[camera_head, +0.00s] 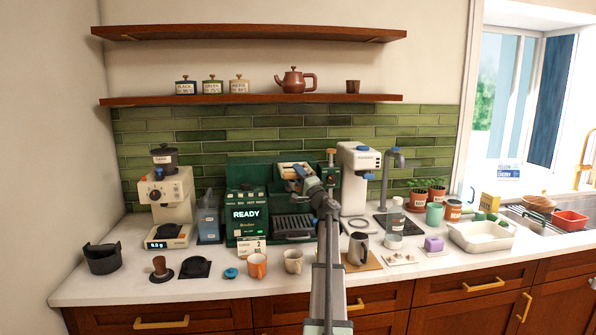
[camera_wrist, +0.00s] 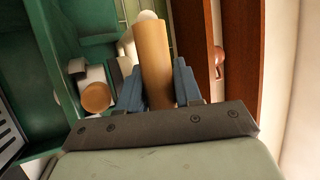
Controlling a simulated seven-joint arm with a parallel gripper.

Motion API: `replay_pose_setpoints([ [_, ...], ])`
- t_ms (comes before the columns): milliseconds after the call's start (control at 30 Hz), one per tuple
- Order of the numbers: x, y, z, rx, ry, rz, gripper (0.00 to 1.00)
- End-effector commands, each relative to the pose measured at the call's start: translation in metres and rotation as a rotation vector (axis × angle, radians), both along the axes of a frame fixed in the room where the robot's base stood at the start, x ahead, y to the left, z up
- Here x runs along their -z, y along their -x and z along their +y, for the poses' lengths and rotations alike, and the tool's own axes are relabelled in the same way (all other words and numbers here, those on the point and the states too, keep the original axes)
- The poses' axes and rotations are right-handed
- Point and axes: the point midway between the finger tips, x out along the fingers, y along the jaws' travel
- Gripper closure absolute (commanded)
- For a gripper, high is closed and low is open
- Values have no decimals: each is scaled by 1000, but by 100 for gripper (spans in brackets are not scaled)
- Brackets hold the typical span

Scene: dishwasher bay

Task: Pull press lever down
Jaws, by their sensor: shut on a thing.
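A green coffee machine (camera_head: 246,188) with a display reading READY stands on the counter against the tiled wall. The press lever's wooden handle (camera_head: 286,167) shows in the head view at the machine's upper front. My gripper (camera_head: 300,173) is there, its blue fingers at the handle. In the wrist view the wooden handle (camera_wrist: 154,62) runs up between the two blue fingers of my gripper (camera_wrist: 158,85), which is shut on it. The handle's lower end is hidden behind the gripper body in that view.
A second, round wooden knob (camera_wrist: 96,97) lies left of the fingers in the wrist view. An orange mug (camera_head: 257,265), a white mug (camera_head: 293,261) and a steel pitcher (camera_head: 358,249) stand on the counter below. A wooden shelf (camera_head: 250,99) runs above the machine.

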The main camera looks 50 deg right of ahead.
Motion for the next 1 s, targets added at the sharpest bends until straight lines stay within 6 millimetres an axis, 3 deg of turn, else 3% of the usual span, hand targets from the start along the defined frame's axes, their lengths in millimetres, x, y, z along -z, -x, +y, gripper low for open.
replay_pose_setpoints([
  [467,2,1,1,-1,0,-1,100],
  [500,2,1,1,-1,0,-1,64],
  [700,2,1,1,-1,0,-1,45],
  [1000,3,3,1,0,0,0,45],
])
